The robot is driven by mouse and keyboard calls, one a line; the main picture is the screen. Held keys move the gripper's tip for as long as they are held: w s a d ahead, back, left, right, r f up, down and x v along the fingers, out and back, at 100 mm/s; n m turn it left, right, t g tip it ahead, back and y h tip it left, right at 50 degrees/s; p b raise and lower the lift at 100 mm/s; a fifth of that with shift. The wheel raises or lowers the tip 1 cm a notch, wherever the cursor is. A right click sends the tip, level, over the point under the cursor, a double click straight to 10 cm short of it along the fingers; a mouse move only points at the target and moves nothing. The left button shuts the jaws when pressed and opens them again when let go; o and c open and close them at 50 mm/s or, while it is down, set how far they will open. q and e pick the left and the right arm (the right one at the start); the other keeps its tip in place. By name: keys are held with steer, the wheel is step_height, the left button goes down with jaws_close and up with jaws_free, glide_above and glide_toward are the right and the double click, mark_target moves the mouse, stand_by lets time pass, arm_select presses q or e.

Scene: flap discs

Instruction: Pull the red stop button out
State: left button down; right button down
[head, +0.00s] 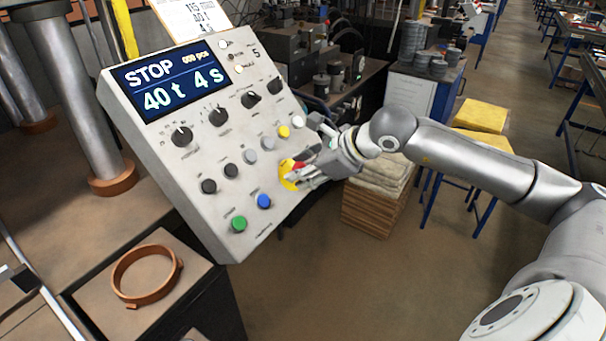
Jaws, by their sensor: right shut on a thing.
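The red stop button (299,167) sits on a yellow surround (287,178) at the lower right of the grey control panel (200,170). My right gripper (305,172) comes in from the right and is shut on the red button. Its fingers cover much of the button, so how far it stands out cannot be told. The panel's display (172,82) reads STOP, 40 t, 4 s and 000 pcs. My left gripper does not show.
A green button (239,223) and a blue button (264,201) lie left of the stop button. Black knobs (219,116) and small buttons are above. A copper-coloured ring (146,275) lies on a stand at lower left.

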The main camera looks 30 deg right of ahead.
steer(key=c, duration=1.4)
jaws_free()
steer(key=shift+r, duration=0.15)
steer(key=o, duration=0.4)
steer(key=shift+s+d, duration=0.1)
steer(key=shift+s, duration=0.15)
steer(key=shift+o, duration=0.2)
steer(key=shift+w, duration=0.1)
steer(key=v, duration=1.2)
